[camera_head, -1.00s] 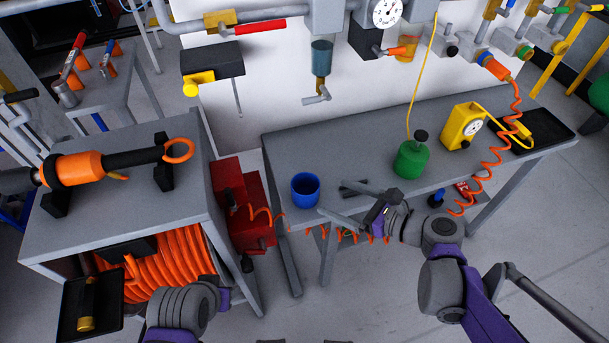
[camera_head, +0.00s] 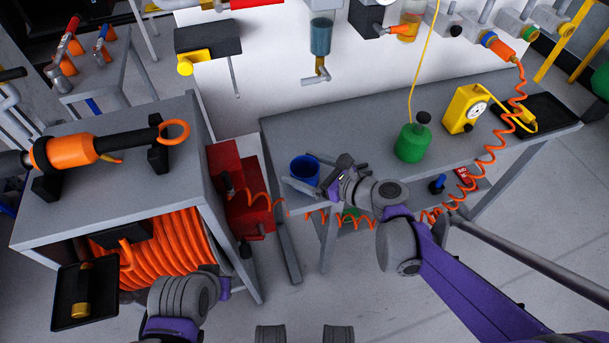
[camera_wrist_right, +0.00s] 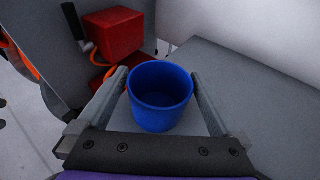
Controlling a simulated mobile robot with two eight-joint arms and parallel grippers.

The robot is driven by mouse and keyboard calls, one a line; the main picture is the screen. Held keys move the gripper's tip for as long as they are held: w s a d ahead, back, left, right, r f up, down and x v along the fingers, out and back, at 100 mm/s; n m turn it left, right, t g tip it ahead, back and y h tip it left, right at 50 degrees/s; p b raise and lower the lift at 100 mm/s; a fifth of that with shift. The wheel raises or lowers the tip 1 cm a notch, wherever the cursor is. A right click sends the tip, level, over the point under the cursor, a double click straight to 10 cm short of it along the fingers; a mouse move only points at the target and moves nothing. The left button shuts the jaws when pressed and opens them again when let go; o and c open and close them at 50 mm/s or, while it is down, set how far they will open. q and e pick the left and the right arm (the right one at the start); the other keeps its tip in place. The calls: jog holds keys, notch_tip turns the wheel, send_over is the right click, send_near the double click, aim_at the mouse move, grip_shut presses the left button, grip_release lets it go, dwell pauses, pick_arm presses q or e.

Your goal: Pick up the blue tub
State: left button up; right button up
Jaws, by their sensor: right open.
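The blue tub (camera_head: 304,169) stands upright at the left end of the grey workbench (camera_head: 330,130). My right gripper (camera_head: 304,178) is at the tub, with its fingers open on either side of it. In the right wrist view the tub (camera_wrist_right: 160,97) sits between the two fingers of the gripper (camera_wrist_right: 160,88), and its open top and empty-looking inside show. The left finger is very close to the tub's wall; I cannot tell if it touches. My left arm shows at the bottom left, but its gripper fingers are not visible.
A red box (camera_head: 238,190) stands just left of the bench end, with a coiled orange hose beside it. A green canister (camera_head: 412,143) and a yellow gauge box (camera_head: 466,108) stand farther right on the bench. The bench top behind the tub is clear.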

jog(key=shift+c, duration=0.3)
jog(key=c, duration=1.2)
jog(key=shift+c, duration=0.2)
jog(key=shift+r, duration=0.15)
